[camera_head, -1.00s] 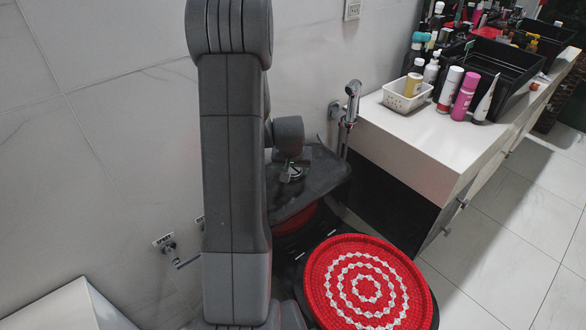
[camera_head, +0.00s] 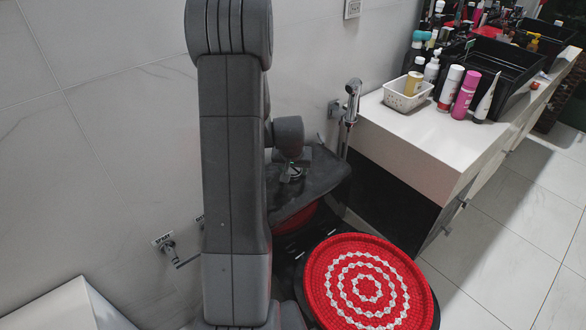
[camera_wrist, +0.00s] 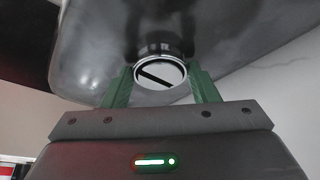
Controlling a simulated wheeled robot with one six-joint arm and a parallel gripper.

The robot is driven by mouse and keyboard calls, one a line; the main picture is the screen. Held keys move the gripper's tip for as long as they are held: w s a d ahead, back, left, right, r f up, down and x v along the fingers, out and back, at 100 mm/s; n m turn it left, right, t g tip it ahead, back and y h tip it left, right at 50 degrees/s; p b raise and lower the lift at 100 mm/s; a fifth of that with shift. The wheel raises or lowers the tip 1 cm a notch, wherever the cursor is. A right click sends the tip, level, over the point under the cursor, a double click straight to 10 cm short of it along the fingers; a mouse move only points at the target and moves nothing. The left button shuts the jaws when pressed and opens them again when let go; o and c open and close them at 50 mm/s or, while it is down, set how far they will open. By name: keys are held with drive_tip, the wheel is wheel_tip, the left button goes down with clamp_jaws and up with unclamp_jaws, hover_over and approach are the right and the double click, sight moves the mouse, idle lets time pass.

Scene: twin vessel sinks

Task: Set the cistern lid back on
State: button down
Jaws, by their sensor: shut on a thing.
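The cistern lid (camera_head: 322,184) is a dark, glossy slab behind the round seat, in the middle of the head view. My gripper (camera_head: 291,172) is above it, shut on the knob at its middle. In the wrist view my green fingers (camera_wrist: 161,88) stand on both sides of the round silver-faced knob (camera_wrist: 160,73), with the lid's dark underside or face (camera_wrist: 215,40) around it. The cistern under the lid is mostly hidden. A red surface (camera_head: 300,218) shows just below the lid's near edge; I cannot tell whether the lid touches it. My arm hides the lid's left side.
A round red-and-white patterned cover (camera_head: 368,284) lies in front. A white counter (camera_head: 425,145) with bottles, a white basket (camera_head: 407,98) and black trays stands right. A hand sprayer (camera_head: 350,103) hangs on the wall close to the lid. Wall valves (camera_head: 168,246) are left.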

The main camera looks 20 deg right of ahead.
drive_tip(key=shift+f+b, duration=0.25)
drive_tip(key=shift+b, duration=0.15)
idle(0.4)
idle(0.4)
drive_tip(key=shift+c, duration=2.3)
unclamp_jaws()
drive_tip(key=shift+s+f, duration=0.1)
drive_tip(key=p+v, duration=0.1)
drive_tip(key=v, duration=1.3)
drive_tip(key=shift+p, duration=0.4)
drive_tip(key=shift+d+f, duration=0.1)
